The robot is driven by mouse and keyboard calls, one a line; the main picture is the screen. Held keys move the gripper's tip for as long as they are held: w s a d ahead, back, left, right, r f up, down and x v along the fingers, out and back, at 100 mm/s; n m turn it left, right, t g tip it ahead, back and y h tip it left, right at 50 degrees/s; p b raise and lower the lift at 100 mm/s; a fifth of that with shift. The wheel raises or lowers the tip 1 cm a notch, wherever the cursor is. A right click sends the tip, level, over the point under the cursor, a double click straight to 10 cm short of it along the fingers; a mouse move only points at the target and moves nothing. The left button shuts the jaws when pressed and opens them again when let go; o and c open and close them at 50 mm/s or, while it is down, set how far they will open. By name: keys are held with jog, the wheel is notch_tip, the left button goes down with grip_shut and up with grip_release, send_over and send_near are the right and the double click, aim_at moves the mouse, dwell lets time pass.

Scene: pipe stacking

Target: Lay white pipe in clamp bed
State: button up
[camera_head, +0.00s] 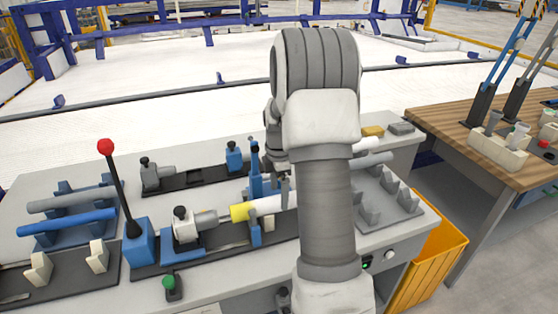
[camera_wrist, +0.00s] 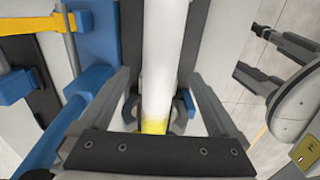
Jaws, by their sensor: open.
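The white pipe (camera_head: 270,205) has a yellow end (camera_head: 240,211) and lies along the front clamp bed (camera_head: 217,256). Its yellow end faces the grey clamp cylinder (camera_head: 205,220), close to a blue upright. My arm hides the pipe's right part in the head view. In the wrist view the white pipe (camera_wrist: 160,50) runs up the middle, between the two spread fingers of my gripper (camera_wrist: 160,78). The gripper is open, with gaps on both sides of the pipe. My arm hides the gripper in the head view. How fully the pipe rests in the bed is unclear.
A grey pipe (camera_head: 72,200) and a blue pipe (camera_head: 66,222) lie on a rack at left. A red-knobbed lever (camera_head: 106,148) stands near the bed. A second clamp bed (camera_head: 195,176) is behind, and a grey rack (camera_head: 400,211) is at right.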

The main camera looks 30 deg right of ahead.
aim_at(279, 197)
notch_tip(279, 197, up, 14)
jog(key=p, duration=0.2)
jog(key=s+a+r+m+t, duration=0.1)
jog(key=s+a+r+m, duration=0.25)
jog(key=a+r, duration=0.35)
jog(key=s+a+r+m+t+p, duration=0.1)
jog(key=s+a+m+t, duration=0.3)
jog(key=s+a+m, duration=0.7)
jog(key=s+a+r, duration=0.1)
jog(key=s+a, duration=0.3)
jog(key=s, duration=0.3)
jog(key=shift+s+a+r+m+t, duration=0.15)
jog(key=shift+s+a+m+t, duration=0.15)
jog(key=shift+s+m, duration=0.05)
jog(key=shift+d, duration=0.1)
